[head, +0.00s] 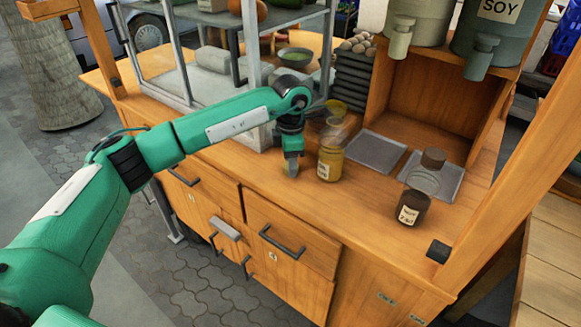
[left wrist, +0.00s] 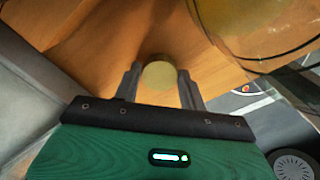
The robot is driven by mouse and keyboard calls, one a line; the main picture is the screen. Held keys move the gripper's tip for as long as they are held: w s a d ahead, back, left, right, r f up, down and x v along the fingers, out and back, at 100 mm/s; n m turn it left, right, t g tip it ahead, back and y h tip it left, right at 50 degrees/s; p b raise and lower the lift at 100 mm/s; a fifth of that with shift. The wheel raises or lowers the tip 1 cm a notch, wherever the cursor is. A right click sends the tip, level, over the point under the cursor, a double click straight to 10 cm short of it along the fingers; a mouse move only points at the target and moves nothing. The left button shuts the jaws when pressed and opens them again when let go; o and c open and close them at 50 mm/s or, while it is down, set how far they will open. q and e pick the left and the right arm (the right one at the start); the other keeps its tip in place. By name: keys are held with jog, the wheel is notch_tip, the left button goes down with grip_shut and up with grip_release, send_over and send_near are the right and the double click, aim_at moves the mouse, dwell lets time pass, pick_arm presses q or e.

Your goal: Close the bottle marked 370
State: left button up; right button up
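A glass bottle with yellow contents (head: 330,166) and a pale label stands on the wooden counter. Its label is too small to read surely. My left gripper (head: 291,170) points down just left of it, low over the counter. In the left wrist view its two fingers (left wrist: 160,85) lie against both sides of a round tan lid (left wrist: 160,75). Whether the lid touches the counter is unclear. The yellow bottle's round glass (left wrist: 250,30) shows at upper right there. A second glass bottle (head: 411,208), with dark contents and a brown top, stands farther right. My right gripper is out of view.
Grey trays (head: 376,152) lie behind the bottles. Sauce dispensers (head: 493,40) sit on the upper shelf. The counter between the two bottles is mostly clear.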

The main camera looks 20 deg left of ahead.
pick_arm(q)
jog(key=shift+c, duration=0.9)
notch_tip(320, 180, up, 20)
